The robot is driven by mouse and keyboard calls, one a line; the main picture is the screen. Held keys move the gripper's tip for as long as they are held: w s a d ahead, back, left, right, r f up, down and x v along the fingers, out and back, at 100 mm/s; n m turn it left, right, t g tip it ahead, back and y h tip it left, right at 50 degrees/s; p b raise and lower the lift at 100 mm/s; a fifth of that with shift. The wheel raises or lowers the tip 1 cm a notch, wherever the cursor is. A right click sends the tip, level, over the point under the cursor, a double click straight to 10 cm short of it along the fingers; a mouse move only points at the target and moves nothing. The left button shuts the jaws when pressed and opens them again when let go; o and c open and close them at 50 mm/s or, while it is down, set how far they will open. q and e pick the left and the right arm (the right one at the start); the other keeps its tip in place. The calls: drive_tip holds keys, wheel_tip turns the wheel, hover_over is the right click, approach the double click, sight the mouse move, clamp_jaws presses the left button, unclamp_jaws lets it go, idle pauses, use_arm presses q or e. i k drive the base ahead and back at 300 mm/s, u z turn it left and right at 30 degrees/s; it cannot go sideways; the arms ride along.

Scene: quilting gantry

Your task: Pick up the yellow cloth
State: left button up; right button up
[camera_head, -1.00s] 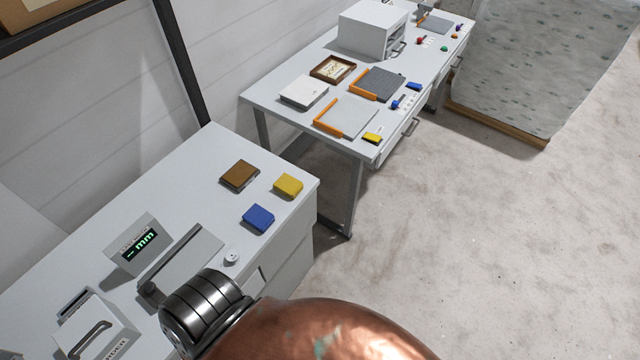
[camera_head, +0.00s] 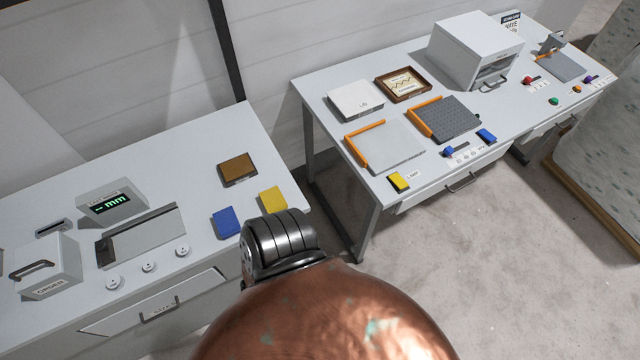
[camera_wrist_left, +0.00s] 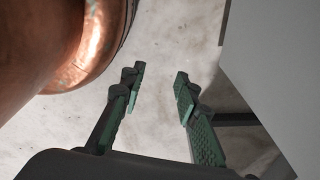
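The yellow cloth (camera_head: 271,198) lies as a small folded square near the right front corner of the near table, in the head view. A dark joint of my own body hides its lower edge. A blue folded cloth (camera_head: 226,222) lies just left of it, and a brown block (camera_head: 237,169) lies behind. My left gripper (camera_wrist_left: 160,75) is open and empty in the left wrist view, with bare floor between and beyond its fingers. The cloth does not show in that view. Neither gripper shows in the head view.
The near table (camera_head: 180,130) also holds a display box (camera_head: 112,204) and a white box with a handle (camera_head: 45,268). A second table (camera_head: 330,160) to the right bears trays, a small yellow item (camera_head: 398,182) and a white cabinet (camera_head: 474,52). A grey panel edge (camera_wrist_left: 275,60) stands right of my left gripper.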

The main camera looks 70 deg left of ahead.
sight(272, 199)
drive_tip(key=i, duration=0.75)
drive_tip(key=u, duration=2.35)
